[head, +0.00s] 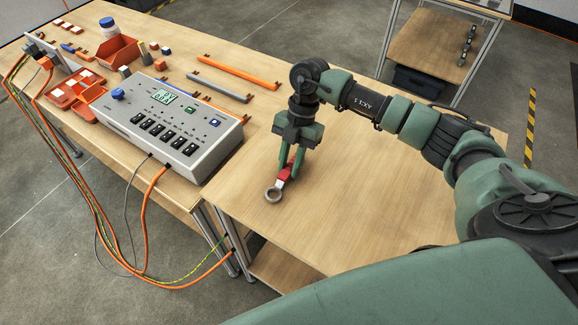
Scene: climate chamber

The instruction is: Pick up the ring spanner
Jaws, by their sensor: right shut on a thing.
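The ring spanner (274,193) has a grey ring end and a red part towards the gripper. It is on or just above the wooden table top, near the table's front left edge; I cannot tell whether it touches the wood. My right gripper (287,170) points down and is shut on the spanner at its red part. The ring end sticks out towards the lower left of the fingers. The fingers hide some of the spanner. My left gripper is not in view.
A grey control box (166,122) with a display and switches stands left of the gripper, with orange cables hanging off the front edge. Orange bins (118,51) and a white-and-blue jar (109,28) stand farther back. The table top (390,200) right of the gripper is bare.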

